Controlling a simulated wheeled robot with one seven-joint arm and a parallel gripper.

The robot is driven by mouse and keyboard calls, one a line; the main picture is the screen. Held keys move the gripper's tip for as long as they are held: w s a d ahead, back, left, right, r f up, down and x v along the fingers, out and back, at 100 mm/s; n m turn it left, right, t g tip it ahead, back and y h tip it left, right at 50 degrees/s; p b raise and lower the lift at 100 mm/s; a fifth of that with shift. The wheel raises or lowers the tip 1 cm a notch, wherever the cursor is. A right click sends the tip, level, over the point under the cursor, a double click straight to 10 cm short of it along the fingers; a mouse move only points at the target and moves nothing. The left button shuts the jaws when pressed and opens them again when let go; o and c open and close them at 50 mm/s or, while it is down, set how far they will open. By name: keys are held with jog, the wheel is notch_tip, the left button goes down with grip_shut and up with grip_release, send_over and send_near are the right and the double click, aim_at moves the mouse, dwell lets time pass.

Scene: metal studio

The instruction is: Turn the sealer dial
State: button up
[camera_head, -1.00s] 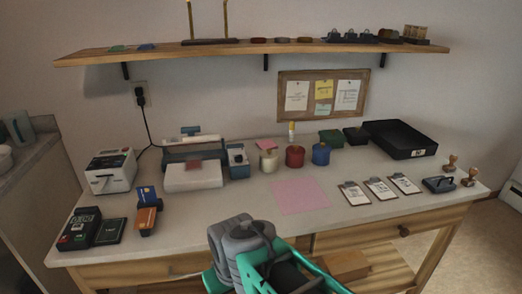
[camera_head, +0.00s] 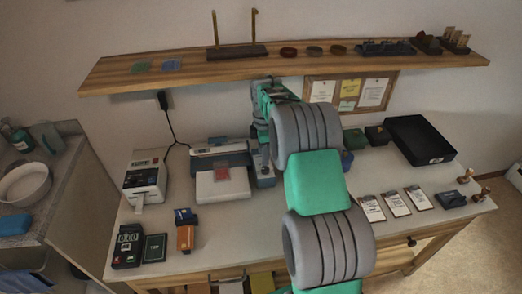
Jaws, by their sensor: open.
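The sealer (camera_head: 215,190) is the white machine with a blue-grey upper bar, on the left half of the table, a red packet lying on it. A small blue-grey box (camera_head: 266,182) stands at its right side. The dial is too small or too hidden to make out. My arm reaches up across the middle of the picture, and my gripper (camera_head: 259,142) points down at its far end, just above and behind the box. My gripper is open and looks empty. Its fingertips are small and partly hidden, so I cannot tell whether they touch anything.
A label printer (camera_head: 146,175) stands left of the sealer. A black timer box (camera_head: 128,246) and an orange device (camera_head: 185,237) are in front. A wooden shelf (camera_head: 185,72) hangs above. Clipboards (camera_head: 395,203) and a black tray (camera_head: 420,140) are at right. My arm hides the table's middle.

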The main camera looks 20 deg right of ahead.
aim_at(264, 168)
notch_tip(264, 168, down, 7)
jog(key=shift+d+r+p, duration=0.1)
jog(key=shift+d+p, duration=0.05)
jog(key=shift+p, duration=0.5)
jog(key=shift+s, duration=0.1)
grip_shut()
